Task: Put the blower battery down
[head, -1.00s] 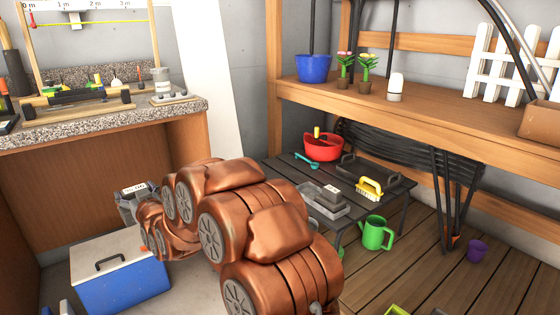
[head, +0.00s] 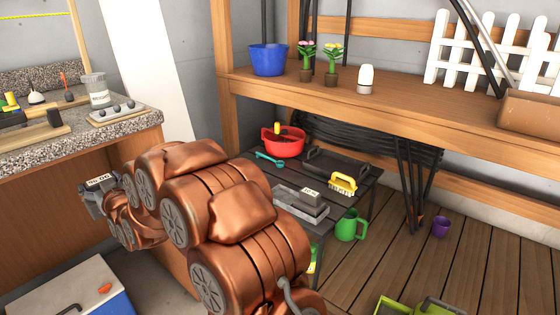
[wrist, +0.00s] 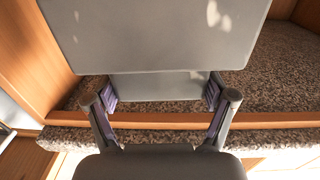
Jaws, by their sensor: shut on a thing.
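My gripper (wrist: 160,94) is shut on the blower battery (wrist: 155,35), a grey block that fills the top of the wrist view and continues between the two fingers. In the head view the battery (head: 99,182) shows as a small grey piece with a white label at the far left, beyond my copper arm.
A blue and white cooler (head: 70,295) is at lower left.

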